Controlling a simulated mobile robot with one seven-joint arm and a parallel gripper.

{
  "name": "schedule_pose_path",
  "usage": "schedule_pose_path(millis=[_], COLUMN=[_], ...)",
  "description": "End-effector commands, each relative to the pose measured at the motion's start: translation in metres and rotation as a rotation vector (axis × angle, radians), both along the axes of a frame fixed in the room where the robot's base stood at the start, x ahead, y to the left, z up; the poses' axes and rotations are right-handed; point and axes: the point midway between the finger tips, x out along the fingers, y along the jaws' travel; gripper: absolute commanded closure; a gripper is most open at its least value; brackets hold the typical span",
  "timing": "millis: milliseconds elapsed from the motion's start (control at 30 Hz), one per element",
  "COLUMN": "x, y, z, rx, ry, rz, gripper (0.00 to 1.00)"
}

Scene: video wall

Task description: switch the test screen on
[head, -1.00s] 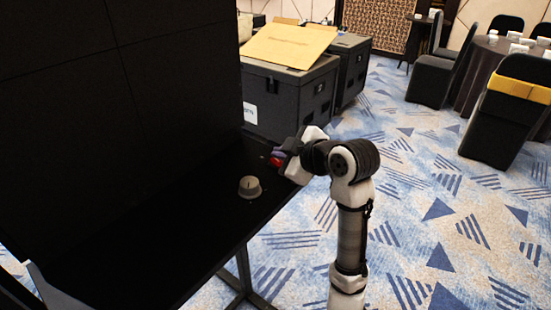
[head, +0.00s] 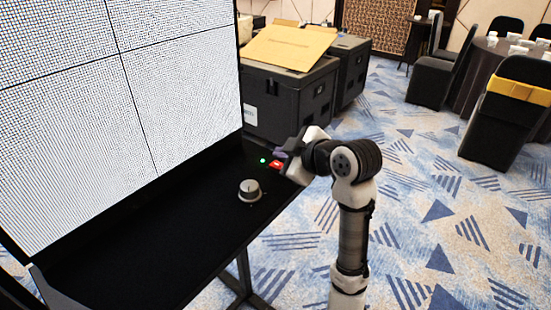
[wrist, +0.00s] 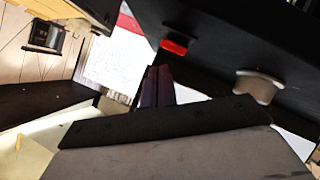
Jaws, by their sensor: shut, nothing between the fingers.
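The test screen (head: 95,95) is lit, white with a fine grid pattern and dark seams between its panels. A red switch (head: 276,164) is on the black desk below the screen's right end; it also shows in the wrist view (wrist: 174,46). A small green light (head: 262,160) glows beside it. My gripper (head: 281,154) is shut and empty, right by the red switch. In the wrist view the fingers (wrist: 158,84) show a small gap from the switch; whether they touch it is hard to tell.
A grey round knob (head: 250,190) stands on the black desk (head: 165,240), nearer the front than the switch. Black cases (head: 290,100) with cardboard on top stand behind the desk. Carpet (head: 400,215) lies open to the right; chairs and a table stand farther back.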

Motion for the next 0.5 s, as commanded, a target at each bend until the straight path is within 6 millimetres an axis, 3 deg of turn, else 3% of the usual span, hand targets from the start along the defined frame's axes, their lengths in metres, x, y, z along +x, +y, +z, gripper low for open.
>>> schedule_pose_path(millis=[333, 500], x=[0.0, -0.002], y=[-0.001, -0.003], z=[0.002, 0.013], rx=[0.0, 0.0], ry=[0.0, -0.001], rz=[0.0, -0.001], gripper=[1.0, 1.0])
